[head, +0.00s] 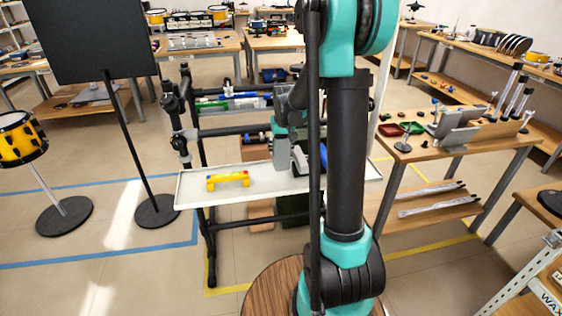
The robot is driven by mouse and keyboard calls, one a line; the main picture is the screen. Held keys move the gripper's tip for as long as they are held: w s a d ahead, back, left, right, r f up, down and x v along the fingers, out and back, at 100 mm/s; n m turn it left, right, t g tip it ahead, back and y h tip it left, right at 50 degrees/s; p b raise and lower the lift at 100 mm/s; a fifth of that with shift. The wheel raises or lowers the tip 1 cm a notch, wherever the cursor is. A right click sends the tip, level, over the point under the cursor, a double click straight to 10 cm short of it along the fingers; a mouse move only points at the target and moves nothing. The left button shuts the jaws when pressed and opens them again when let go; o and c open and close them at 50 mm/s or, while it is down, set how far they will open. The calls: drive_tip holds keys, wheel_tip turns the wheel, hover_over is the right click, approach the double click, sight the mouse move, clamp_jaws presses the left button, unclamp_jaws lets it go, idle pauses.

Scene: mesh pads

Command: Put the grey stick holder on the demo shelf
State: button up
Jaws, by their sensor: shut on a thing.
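My gripper (290,124) is in the middle of the head view, partly hidden behind my own arm. It points down over a white shelf (193,193) on a black frame, which looks like the demo shelf. A grey piece (282,154), which looks like the grey stick holder, is at the gripper's lower end, and the gripper is shut on it. The piece is upright at the shelf's right part. I cannot tell whether it touches the shelf surface.
A yellow block piece (228,180) with red and blue ends lies on the shelf's left part. Black frame bars rise behind the shelf. A black board stand (155,208) and a yellow drum (18,138) stand left. A workbench (455,155) with grey holders stands right.

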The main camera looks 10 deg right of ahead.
sight(281, 161)
drive_tip(key=shift+f, duration=3.1)
drive_tip(key=shift+f, duration=0.1)
drive_tip(key=o, duration=1.1)
drive_tip(key=shift+c, duration=0.2)
